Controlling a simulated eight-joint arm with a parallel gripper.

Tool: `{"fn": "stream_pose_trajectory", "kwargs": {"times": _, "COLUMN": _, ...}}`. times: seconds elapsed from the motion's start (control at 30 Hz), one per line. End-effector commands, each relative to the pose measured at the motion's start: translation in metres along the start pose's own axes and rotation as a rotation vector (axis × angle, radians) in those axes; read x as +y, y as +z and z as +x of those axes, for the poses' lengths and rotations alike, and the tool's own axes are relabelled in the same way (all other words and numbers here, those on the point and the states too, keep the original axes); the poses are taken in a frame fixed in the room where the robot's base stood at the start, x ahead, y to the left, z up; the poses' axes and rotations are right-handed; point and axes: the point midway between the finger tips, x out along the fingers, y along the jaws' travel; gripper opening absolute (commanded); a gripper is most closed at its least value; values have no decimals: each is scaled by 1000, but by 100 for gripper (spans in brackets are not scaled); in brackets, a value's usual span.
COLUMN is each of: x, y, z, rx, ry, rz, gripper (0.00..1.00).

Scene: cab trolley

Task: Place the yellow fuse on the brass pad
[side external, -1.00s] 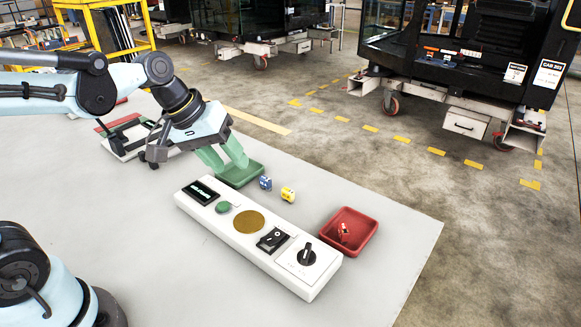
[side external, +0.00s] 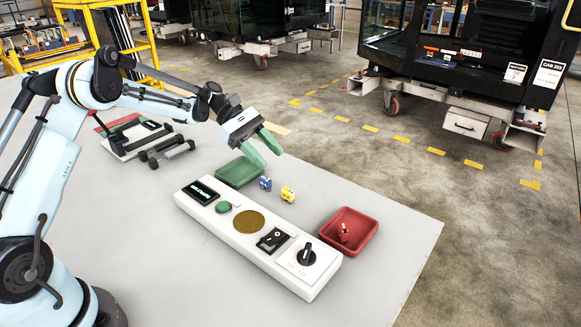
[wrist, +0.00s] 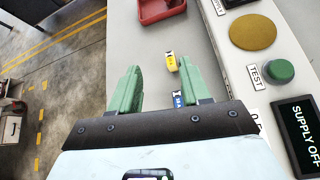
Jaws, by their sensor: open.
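The yellow fuse (side external: 288,193) stands on the grey table behind the white panel, and it also shows in the wrist view (wrist: 171,62). The round brass pad (side external: 249,222) is bare on the middle of the white panel; it shows at the upper right of the wrist view (wrist: 252,31). My gripper (side external: 270,144) is open and empty, raised above the table near the green tray. In the wrist view, its green fingers (wrist: 163,90) are spread apart, with the yellow fuse beyond them between their tips.
A blue fuse (side external: 265,183) stands beside the yellow one. A red tray (side external: 367,236) holds a red fuse (side external: 344,232). A green tray (side external: 237,172) looks empty. The white panel (side external: 225,233) carries a display, green button, switch and knob.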

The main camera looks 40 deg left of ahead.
Motion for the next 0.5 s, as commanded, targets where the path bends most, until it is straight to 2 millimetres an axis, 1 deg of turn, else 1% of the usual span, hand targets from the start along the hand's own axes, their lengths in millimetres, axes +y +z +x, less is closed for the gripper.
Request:
{"fn": "stream_pose_trajectory", "kwargs": {"times": 0.03, "x": 0, "y": -12, "z": 0, "rx": -36, "ry": -3, "rz": -36, "gripper": 47}}
{"fn": "stream_pose_trajectory", "kwargs": {"times": 0.2, "x": -6, "y": -36, "z": 1, "rx": -135, "ry": -26, "rz": -130, "gripper": 47}}
{"fn": "stream_pose_trajectory", "kwargs": {"times": 0.33, "x": -10, "y": -45, "z": 1, "rx": -172, "ry": -37, "rz": -163, "gripper": 47}}
{"fn": "stream_pose_trajectory", "kwargs": {"times": 0.43, "x": -11, "y": -46, "z": 5, "rx": -182, "ry": -43, "rz": -172, "gripper": 47}}
{"fn": "stream_pose_trajectory", "kwargs": {"times": 0.5, "x": -11, "y": -45, "z": 12, "rx": -182, "ry": -44, "rz": -173, "gripper": 47}}
